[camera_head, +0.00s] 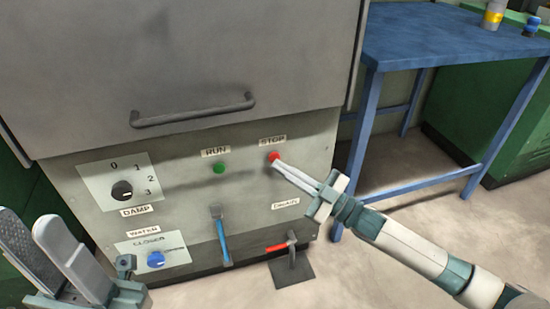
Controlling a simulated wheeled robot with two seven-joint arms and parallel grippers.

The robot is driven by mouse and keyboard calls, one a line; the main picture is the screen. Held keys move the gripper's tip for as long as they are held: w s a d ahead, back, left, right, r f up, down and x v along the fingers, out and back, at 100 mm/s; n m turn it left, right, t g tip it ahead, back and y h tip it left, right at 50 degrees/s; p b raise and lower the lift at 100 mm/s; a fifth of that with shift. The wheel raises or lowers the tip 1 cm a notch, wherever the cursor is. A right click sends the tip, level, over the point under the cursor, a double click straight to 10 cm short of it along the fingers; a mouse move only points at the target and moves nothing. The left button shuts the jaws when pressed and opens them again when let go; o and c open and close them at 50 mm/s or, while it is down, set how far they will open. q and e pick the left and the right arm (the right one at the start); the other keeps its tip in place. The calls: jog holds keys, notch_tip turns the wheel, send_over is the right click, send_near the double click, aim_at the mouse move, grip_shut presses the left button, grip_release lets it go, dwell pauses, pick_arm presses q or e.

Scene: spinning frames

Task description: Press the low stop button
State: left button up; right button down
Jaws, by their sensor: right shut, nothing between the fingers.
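The red stop button (273,156) sits on the grey machine's front panel, just under the STOP label (272,141). My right gripper (278,165) is shut and empty. Its fingertips are right at the button's lower edge and overlap it in the head view. I cannot tell whether they touch it or whether it is pushed in. My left gripper (48,228) is at the lower left, close to the camera and away from the button. Its two fingers stand apart with nothing seen between them.
The panel also has a green run button (219,168), a black damp knob (122,191), a blue water knob (156,260), a blue lever (221,238) and a red drain handle (277,247). A door handle (193,112) juts out above. A blue table (440,38) stands right.

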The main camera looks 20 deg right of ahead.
jog(key=shift+w, duration=0.1)
jog(key=shift+w, duration=0.2)
dwell(0.6)
jog(key=shift+w, duration=0.4)
dwell(0.4)
jog(key=shift+s, duration=0.2)
jog(key=shift+s+p, duration=0.65)
jog(key=shift+s, duration=0.15)
